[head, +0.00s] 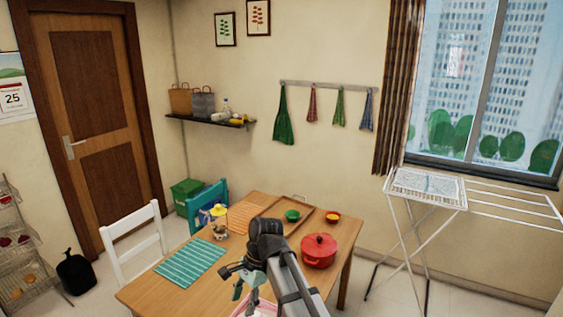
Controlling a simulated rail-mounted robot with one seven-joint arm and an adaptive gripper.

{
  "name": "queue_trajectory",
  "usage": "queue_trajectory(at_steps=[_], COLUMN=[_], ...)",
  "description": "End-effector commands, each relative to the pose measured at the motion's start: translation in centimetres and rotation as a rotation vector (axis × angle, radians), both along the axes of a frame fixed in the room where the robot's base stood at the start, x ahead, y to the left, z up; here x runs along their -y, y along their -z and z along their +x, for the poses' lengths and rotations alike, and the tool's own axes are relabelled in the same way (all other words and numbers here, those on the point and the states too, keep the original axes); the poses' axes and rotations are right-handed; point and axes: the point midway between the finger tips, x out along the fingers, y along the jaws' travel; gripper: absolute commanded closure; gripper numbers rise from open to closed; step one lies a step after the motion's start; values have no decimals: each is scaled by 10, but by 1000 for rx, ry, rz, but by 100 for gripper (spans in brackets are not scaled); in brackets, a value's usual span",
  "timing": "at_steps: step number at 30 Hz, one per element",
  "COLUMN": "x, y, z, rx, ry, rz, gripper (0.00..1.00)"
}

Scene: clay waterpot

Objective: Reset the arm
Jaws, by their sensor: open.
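My arm comes up from the bottom of the head view, over the front of the wooden table (148,291). Its dark wrist bends at the top, and my gripper (237,285) hangs to the left of the forearm, pointing downward. The gripper is open and I see nothing held in it. The fingertips are small in this view, and the forearm hides part of the table behind it. No clay waterpot can be made out clearly.
On the table are a striped teal mat (190,263), a red lidded pot (319,251), a green bowl (292,215), a wooden tray (268,211) and a partly hidden pink item (264,309). A white chair (134,229) and drying rack (425,188) flank it.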

Motion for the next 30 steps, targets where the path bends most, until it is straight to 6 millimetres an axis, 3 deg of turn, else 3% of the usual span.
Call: queue_trajectory(at_steps=[8, 14, 18, 21, 30], x=[52, 113, 171, 204, 278], y=[62, 126, 181, 210, 268], z=[5, 0, -15, -27, -70], rx=[90, 180, 250, 283, 327], ry=[-109, -255, -420, -536, -837], rz=[-14, -49, -96, -125, -195], gripper=[44, 44, 44, 44, 44])
